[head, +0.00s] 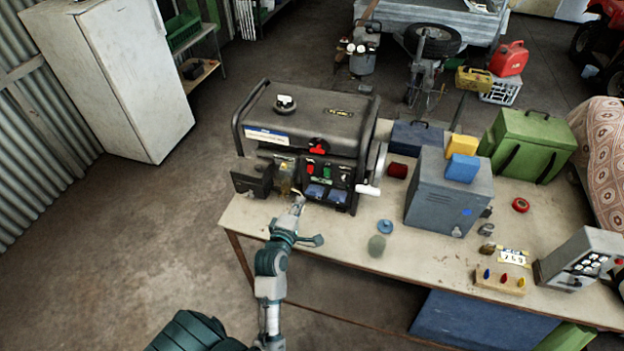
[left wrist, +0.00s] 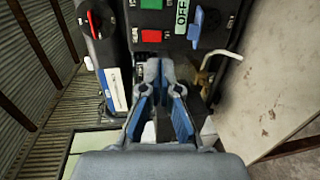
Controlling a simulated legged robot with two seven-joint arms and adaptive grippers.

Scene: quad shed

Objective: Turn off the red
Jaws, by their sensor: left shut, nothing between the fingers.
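A black generator (head: 300,110) stands at the left end of the table. Its front panel carries a red rocker switch (head: 311,168) and a green one (head: 327,172), with a red knob (head: 318,146) above. In the left wrist view the red switch (left wrist: 152,36) is just beyond my fingertips, beside an OFF label (left wrist: 181,12) and a blue lever (left wrist: 196,25). The red knob (left wrist: 94,24) is at upper left there. My left gripper (head: 298,201) is shut and empty in front of the panel; it also shows in the wrist view (left wrist: 164,68), apart from the switch. My right gripper is out of view.
A dark box (head: 251,178) sits left of the panel, and a white-handled crank (head: 369,190) sticks out at right. A grey cabinet (head: 447,195) stands farther right on the table (head: 345,235). Free floor lies to the left.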

